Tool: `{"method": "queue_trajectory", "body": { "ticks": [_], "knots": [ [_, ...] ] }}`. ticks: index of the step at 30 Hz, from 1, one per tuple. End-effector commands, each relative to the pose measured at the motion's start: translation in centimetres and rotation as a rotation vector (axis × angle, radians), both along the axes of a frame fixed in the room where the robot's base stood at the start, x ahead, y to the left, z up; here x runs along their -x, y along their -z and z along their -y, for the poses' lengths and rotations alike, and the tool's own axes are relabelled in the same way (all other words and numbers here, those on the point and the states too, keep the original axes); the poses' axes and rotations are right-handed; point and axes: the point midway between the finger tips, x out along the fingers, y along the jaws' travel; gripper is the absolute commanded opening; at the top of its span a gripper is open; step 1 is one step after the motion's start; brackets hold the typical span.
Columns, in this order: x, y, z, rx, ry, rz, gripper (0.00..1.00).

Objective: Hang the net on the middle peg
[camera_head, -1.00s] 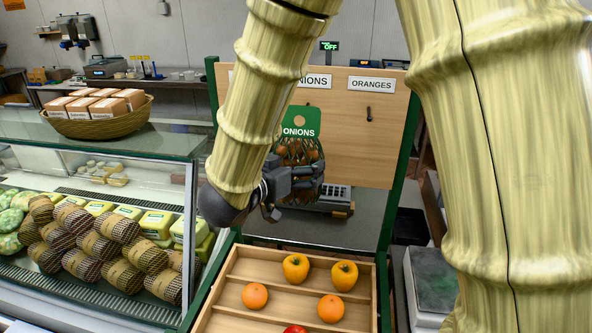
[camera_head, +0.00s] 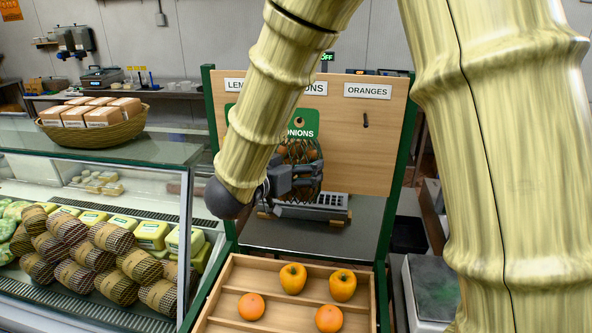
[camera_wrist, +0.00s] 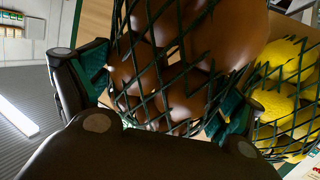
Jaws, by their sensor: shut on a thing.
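My gripper (camera_head: 300,180) is shut on the net of onions (camera_head: 302,155), a dark mesh with brown onions and a green card (camera_head: 303,125) reading ONIONS. The net hangs upright in front of the wooden peg board (camera_head: 345,155), under the partly covered ONIONS label (camera_head: 314,88). A dark spot shows at the card's hole; I cannot tell whether the middle peg is in it. In the wrist view the onion net (camera_wrist: 180,75) fills the space between the fingers. The right peg (camera_head: 366,120), under ORANGES, is bare.
A net of lemons (camera_wrist: 285,90) is close beside the onions in the wrist view. My arm hides most of the board's left side. A wooden tray (camera_head: 227,303) with peppers and oranges stands below. A glass counter (camera_head: 120,160) with a basket (camera_head: 95,131) is at left.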

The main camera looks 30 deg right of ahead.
Motion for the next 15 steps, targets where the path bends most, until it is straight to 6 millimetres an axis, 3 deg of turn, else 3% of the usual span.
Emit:
{"method": "queue_trajectory", "body": {
  "ticks": [15],
  "knots": [
    [-1.8, 0.1, 1.3, 0.0, 0.0, 0.001, 0.41]
  ]
}}
